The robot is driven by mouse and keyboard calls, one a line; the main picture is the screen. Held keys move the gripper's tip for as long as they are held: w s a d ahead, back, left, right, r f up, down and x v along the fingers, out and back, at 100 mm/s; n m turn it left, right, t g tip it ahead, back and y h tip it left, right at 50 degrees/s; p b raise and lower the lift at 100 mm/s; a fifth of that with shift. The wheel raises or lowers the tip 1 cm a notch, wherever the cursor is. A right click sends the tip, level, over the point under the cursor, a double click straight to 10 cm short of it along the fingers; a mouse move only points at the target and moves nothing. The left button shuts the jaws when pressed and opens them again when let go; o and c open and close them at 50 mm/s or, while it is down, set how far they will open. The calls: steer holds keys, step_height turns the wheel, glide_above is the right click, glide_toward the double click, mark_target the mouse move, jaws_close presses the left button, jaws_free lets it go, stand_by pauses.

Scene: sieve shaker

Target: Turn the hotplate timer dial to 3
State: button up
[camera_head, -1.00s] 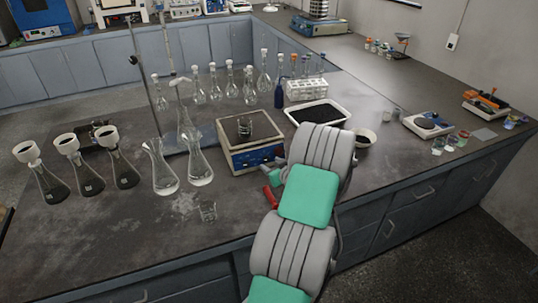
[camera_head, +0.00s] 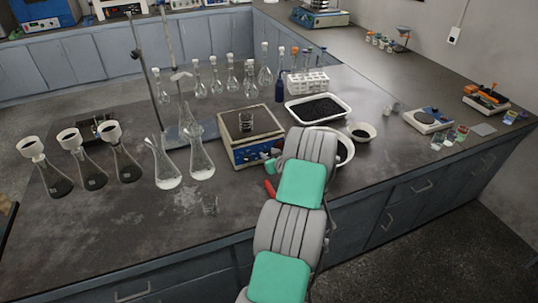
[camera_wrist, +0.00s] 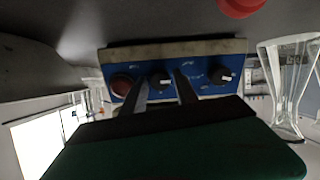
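The panel lettering is too small to read. My gripper (camera_wrist: 161,82) is open, its two fingers pointing at the panel, one on each side of the middle dial in view. I cannot tell whether they touch it.
Erlenmeyer flasks (camera_head: 168,170) stand left of the hotplate; one shows close by in the wrist view (camera_wrist: 285,85). A red object (camera_head: 269,189) is near the hotplate's front. A white tray of dark grains (camera_head: 290,108) is behind right. The front left bench is mostly clear.

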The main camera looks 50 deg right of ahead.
jaws_close()
